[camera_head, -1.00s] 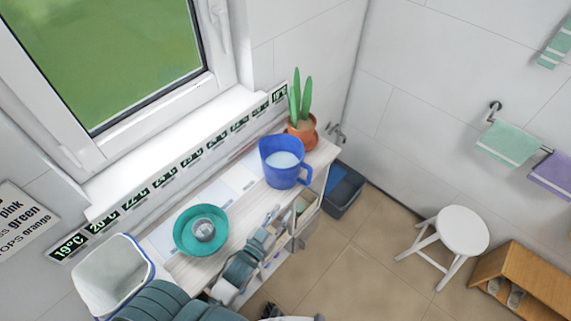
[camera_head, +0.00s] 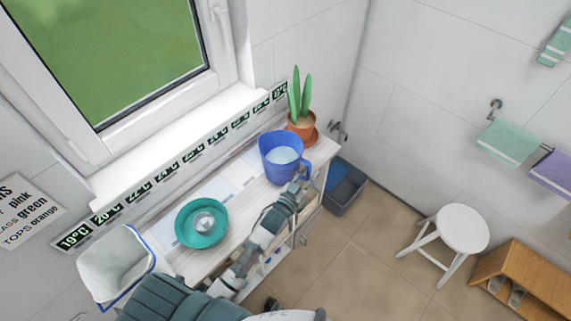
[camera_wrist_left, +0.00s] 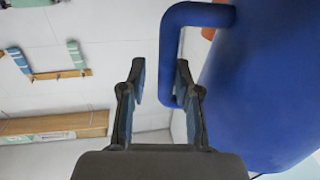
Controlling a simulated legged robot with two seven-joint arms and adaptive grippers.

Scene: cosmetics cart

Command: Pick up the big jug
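The big blue jug (camera_head: 283,157), with pale contents, stands upright on the narrow white wooden cart (camera_head: 222,232), towards its far right end. Its handle faces my left gripper (camera_head: 301,178), which is beside the jug in the head view. In the left wrist view, the jug's blue body (camera_wrist_left: 262,85) fills the right side. My left gripper (camera_wrist_left: 162,80) is open there, and the handle's outer bar (camera_wrist_left: 170,45) is at the gap between its fingers. Contact is not clear. My right gripper is not in view.
A potted plant (camera_head: 301,122) stands close behind the jug. A teal bowl (camera_head: 190,235) holding a metal cup (camera_head: 204,222) sits farther left on the cart. A white bin (camera_head: 112,262) is at lower left, a grey bin (camera_head: 343,190) right of the cart. A stool (camera_head: 462,228) stands at right.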

